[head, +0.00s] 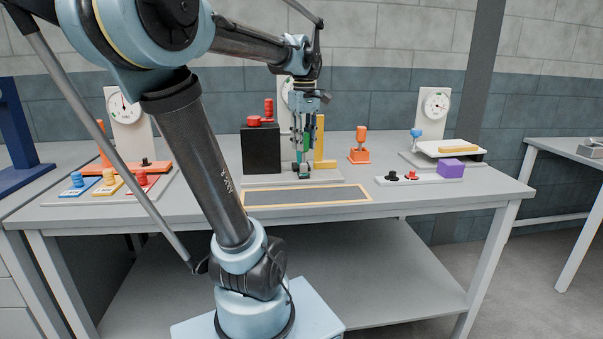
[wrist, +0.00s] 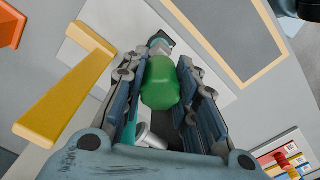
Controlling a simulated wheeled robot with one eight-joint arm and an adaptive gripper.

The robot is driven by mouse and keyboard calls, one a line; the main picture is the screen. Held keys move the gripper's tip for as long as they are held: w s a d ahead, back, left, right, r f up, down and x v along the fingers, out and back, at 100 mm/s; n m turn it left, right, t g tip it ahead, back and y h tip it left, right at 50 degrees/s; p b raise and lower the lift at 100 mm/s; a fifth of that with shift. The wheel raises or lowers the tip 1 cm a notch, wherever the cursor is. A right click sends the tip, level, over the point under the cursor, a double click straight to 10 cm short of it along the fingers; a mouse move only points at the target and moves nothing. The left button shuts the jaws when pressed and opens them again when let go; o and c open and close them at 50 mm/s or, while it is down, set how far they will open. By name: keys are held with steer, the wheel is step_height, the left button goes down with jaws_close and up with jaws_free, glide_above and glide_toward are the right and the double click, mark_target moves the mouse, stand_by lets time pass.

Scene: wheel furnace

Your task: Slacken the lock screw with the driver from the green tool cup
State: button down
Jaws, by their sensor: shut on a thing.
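My gripper (head: 302,160) points down over the middle of the bench, between a black box and a yellow upright. In the wrist view my gripper (wrist: 160,75) is shut on a rounded green piece (wrist: 160,85), which looks like the driver's handle. A bit of green (head: 306,142) shows between the fingers in the head view. A small dark-and-grey part (wrist: 160,42) lies just beyond the green piece, on or over a pale plate; I cannot tell whether they touch. The lock screw and the green tool cup cannot be made out.
The black box (head: 261,152) with red knobs stands left of the gripper, the yellow upright (head: 319,140) close on its right. An orange holder (head: 359,155) with an orange handle stands further right. A wood-framed grey mat (head: 306,196) lies in front. A purple block (head: 450,168) sits at right.

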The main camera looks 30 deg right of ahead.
steer(key=shift+f, duration=0.3)
steer(key=c, duration=1.2)
jaws_free()
steer(key=shift+r, duration=0.1)
